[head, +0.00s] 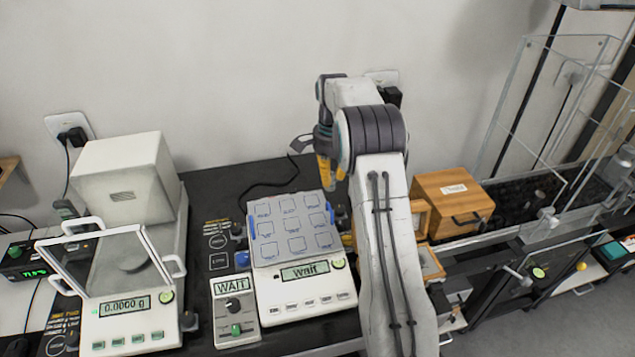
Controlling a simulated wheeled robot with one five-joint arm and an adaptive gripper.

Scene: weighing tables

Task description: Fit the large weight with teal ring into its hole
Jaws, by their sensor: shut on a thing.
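My gripper (326,184) hangs pointing down, with yellow fingers, above the back right corner of the middle scale's grid plate (292,228). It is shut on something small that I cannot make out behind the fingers. I cannot pick out the large weight or its teal ring by itself. No hole for it can be told in this view. Open-topped wooden boxes (432,262) stand right of my arm, partly hidden behind it, and their insides are hard to see.
The middle scale (305,284) reads "wait", as does a small control box (235,308). A scale with a glass door (130,310) stands at left, reading 0.0000 g. A closed wooden box (455,198) and a glass case (545,110) are at right.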

